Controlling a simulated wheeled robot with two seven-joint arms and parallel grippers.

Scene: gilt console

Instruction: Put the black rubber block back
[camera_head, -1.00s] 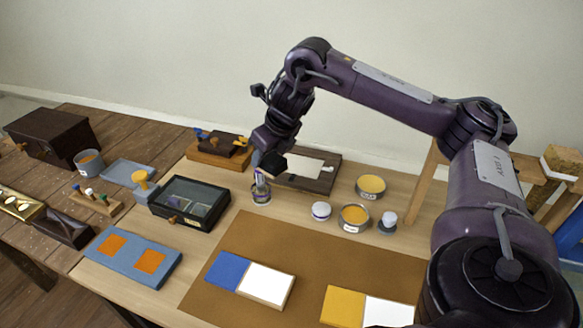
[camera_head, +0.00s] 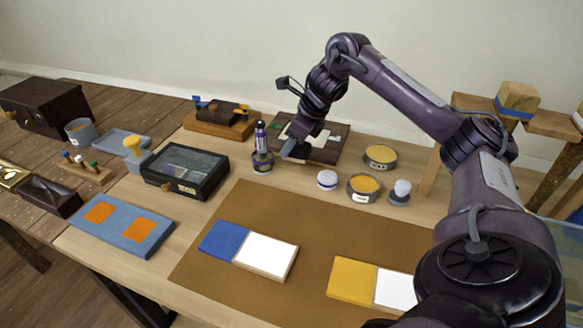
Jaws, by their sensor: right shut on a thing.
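My right gripper (camera_head: 296,143) points down over the front left part of a dark board with a white sheet (camera_head: 326,147). It is shut on a small dark block (camera_head: 291,149), which I take to be the black rubber block; its face looks grey-blue in this light and the fingers partly hide it. I cannot tell whether the block touches the board. A bottle with a dark, white-topped upright piece (camera_head: 262,150) stands just left of the gripper. My left gripper is not in view.
Round tins with orange contents (camera_head: 364,187) and a white-lidded jar (camera_head: 327,180) stand to the right. A glass-lidded black case (camera_head: 185,170) is at left. A brown mat (camera_head: 215,260) holds coloured panels in front. A wooden stand with a knobbed brown piece (camera_head: 219,118) is behind.

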